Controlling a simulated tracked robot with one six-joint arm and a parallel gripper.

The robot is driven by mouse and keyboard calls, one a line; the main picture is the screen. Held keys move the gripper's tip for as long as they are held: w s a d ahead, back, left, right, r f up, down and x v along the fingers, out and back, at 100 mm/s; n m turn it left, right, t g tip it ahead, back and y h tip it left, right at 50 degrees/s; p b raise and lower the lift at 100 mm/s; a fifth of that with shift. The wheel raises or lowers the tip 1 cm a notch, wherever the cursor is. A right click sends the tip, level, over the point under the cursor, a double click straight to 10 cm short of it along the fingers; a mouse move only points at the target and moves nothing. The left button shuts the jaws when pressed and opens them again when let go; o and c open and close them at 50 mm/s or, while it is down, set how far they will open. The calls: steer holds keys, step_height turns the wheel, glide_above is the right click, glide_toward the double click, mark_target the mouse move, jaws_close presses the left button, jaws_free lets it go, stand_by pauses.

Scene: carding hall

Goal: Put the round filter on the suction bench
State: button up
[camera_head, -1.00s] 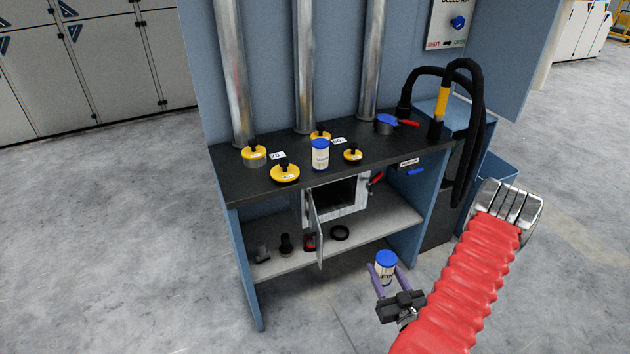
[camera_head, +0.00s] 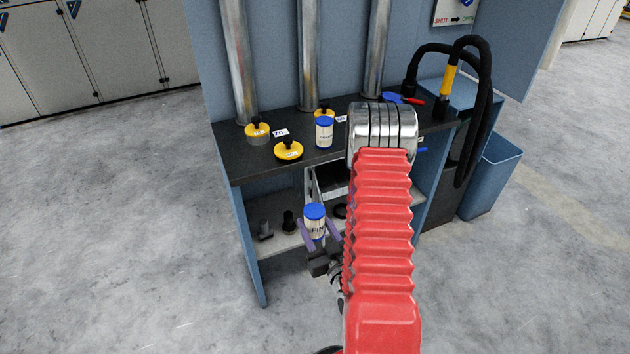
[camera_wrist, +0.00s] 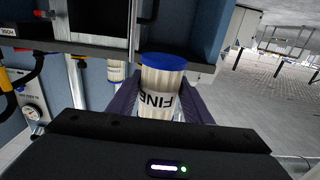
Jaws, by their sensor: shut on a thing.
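My gripper (camera_head: 318,240) is shut on a round filter (camera_head: 315,222), a pale cylinder with a blue end cap and lettering. It is held in front of the suction bench (camera_head: 238,172), lower than its dark top in the picture. In the wrist view the held filter (camera_wrist: 162,90) sits between the purple fingers and reads "FINE", upside down. A similar blue-capped cylinder (camera_head: 324,133) stands on the bench top, among yellow lids. My red-sleeved arm hides the bench's right part and much of the open box below the top.
Yellow lids with black knobs (camera_head: 289,149) sit on the bench top. Three metal pipes rise behind. Dark small items (camera_head: 289,221) lie on the lower shelf. A black hose (camera_head: 484,100) loops at right, above a blue bin (camera_head: 492,178). The floor at left is clear.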

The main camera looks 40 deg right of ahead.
steer(key=w+a+r+n+y, duration=0.1)
steer(key=w+a+r, duration=0.4)
steer(key=w+a, duration=0.5)
steer(key=w+a+r+n+y, duration=0.1)
steer(key=w+a+r+y, duration=0.2)
steer(key=w+a+r, duration=0.3)
steer(key=w+a, duration=0.4)
steer(key=a, duration=0.2)
steer(key=shift+w+n, duration=0.3)
steer(key=shift+w, duration=0.05)
